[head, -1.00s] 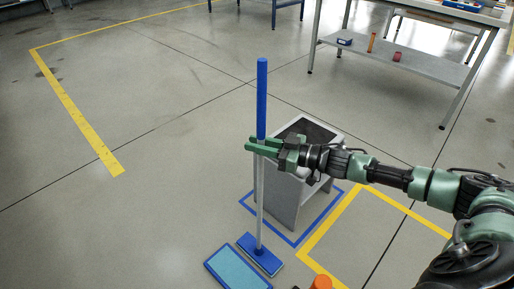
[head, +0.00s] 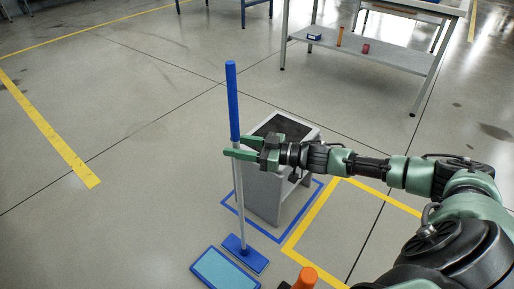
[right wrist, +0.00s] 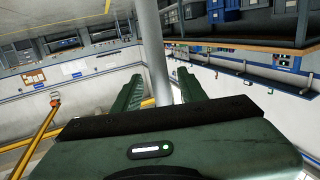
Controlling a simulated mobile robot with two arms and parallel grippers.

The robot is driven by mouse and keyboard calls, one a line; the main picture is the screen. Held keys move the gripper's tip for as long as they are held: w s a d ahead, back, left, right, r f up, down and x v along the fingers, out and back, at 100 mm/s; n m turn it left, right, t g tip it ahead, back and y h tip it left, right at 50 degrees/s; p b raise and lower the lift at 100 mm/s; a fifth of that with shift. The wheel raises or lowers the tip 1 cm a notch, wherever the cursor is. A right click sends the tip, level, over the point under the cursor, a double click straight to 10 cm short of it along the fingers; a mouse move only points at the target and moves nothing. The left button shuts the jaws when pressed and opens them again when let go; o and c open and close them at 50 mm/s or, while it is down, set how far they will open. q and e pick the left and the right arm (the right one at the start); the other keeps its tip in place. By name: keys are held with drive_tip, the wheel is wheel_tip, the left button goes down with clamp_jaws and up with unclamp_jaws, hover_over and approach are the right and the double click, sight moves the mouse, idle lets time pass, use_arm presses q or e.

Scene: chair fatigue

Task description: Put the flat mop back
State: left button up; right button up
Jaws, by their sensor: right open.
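The flat mop (head: 239,190) stands nearly upright on the floor, with a blue grip on top, a pale pole and a flat blue head (head: 244,254). My right gripper (head: 238,147) is open, with its green fingers on either side of the pole just below the blue grip. In the right wrist view the pole (right wrist: 153,45) passes between the two spread fingers; I cannot tell if either touches it. A light-blue rectangle with a blue border (head: 226,269) lies on the floor beside the mop head. My left gripper is not in view.
A grey stand with a dark top (head: 270,190) is close behind the pole, inside a blue floor outline. Yellow lines (head: 318,215) mark the floor to its right. An orange object (head: 306,278) is at the bottom edge. A workbench (head: 375,60) stands farther back. The floor at left is clear.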

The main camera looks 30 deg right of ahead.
drive_tip(key=f+p+v, duration=0.1)
drive_tip(key=p+v, duration=0.1)
drive_tip(key=v, duration=0.8)
drive_tip(key=s+a+f+m+g+h, duration=0.1)
drive_tip(key=s+a+f+m+h, duration=0.15)
drive_tip(key=a+f, duration=0.45)
drive_tip(key=s+a+f+m+g+h, duration=0.1)
drive_tip(key=s+a+f+h, duration=0.25)
drive_tip(key=a+f, duration=0.4)
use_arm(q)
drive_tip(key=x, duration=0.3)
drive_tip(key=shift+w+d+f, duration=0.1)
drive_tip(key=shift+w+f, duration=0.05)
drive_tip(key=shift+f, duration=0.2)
use_arm(e)
drive_tip(key=s+f+m+g+h, duration=0.1)
drive_tip(key=s+g, duration=0.3)
drive_tip(key=s, duration=0.4)
drive_tip(key=s+f+m+g+h, duration=0.2)
drive_tip(key=s+f+g+h, duration=0.2)
drive_tip(key=s, duration=0.4)
drive_tip(key=shift+s, duration=0.35)
drive_tip(key=shift+d, duration=0.1)
